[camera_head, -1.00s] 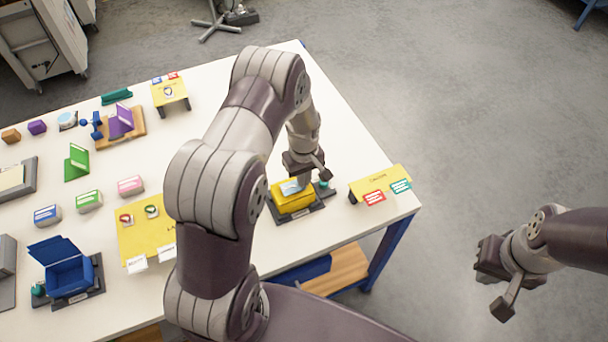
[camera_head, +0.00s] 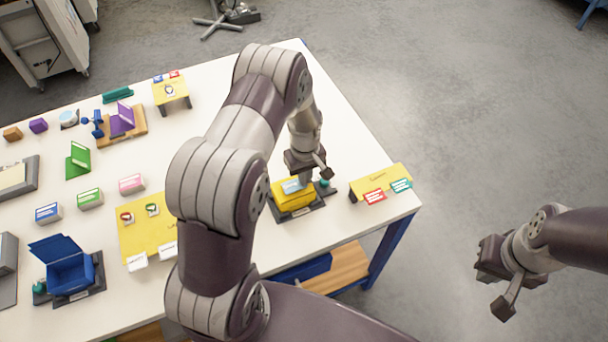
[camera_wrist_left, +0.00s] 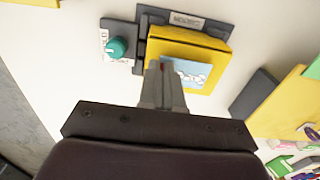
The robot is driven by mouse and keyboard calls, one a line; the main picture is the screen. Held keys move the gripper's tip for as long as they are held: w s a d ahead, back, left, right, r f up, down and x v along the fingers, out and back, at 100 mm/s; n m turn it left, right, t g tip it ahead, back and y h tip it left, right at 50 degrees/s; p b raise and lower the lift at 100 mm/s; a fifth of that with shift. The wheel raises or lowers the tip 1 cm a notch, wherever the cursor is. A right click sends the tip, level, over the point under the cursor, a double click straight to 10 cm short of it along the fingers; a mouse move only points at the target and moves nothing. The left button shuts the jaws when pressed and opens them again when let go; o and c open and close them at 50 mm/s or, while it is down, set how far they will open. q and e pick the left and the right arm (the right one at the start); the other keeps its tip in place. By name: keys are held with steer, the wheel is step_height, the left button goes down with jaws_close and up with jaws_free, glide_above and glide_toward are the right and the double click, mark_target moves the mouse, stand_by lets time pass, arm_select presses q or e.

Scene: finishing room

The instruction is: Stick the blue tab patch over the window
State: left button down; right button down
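A yellow carton (camera_head: 293,200) sits in a dark holder near the table's right edge. It also shows in the left wrist view (camera_wrist_left: 188,45). A light-blue patch with white cloud shapes (camera_wrist_left: 190,76) lies at or just over the carton's top face, and shows in the head view (camera_head: 291,186). My left gripper (camera_wrist_left: 158,70) is over the carton, its fingers close together at the patch's edge; they look shut on it. The tab and any window beneath are hidden.
A teal knob (camera_wrist_left: 116,47) stands beside the holder. A yellow stand with red and teal labels (camera_head: 380,183) is close on the right. A larger yellow board (camera_head: 140,238), a blue open box (camera_head: 70,275) and several small blocks lie to the left.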

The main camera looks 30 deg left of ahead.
arm_select(q)
steer(key=shift+f+b, duration=0.3)
steer(key=shift+f, duration=0.15)
stand_by(0.7)
steer(key=shift+s+f, duration=0.1)
steer(key=shift+s, duration=0.05)
stand_by(0.9)
steer(key=c, duration=0.9)
jaws_free()
steer(key=shift+r, duration=0.2)
steer(key=shift+r+p, duration=3.15)
steer(key=shift+r, duration=0.9)
